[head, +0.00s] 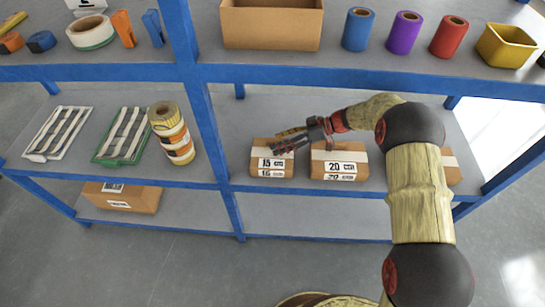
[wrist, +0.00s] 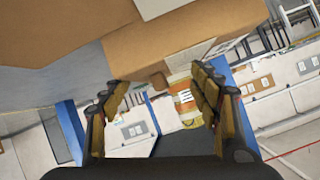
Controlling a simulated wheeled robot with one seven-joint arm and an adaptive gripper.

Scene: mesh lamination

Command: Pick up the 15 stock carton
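The 15 stock carton (head: 270,170) is a small brown box with a white label, on the middle shelf in the head view. My gripper (head: 274,143) is over the top of this carton, pointing left, and hides part of its top. In the wrist view my gripper (wrist: 163,98) has its two fingers spread wide with nothing between the tips. A brown carton face (wrist: 185,38) fills the top of the wrist view, just beyond the fingertips. I cannot tell whether the fingers touch it.
The 20 carton (head: 339,168) stands just right of the 15 carton, under my arm. An upper shelf edge (head: 330,77) runs above.

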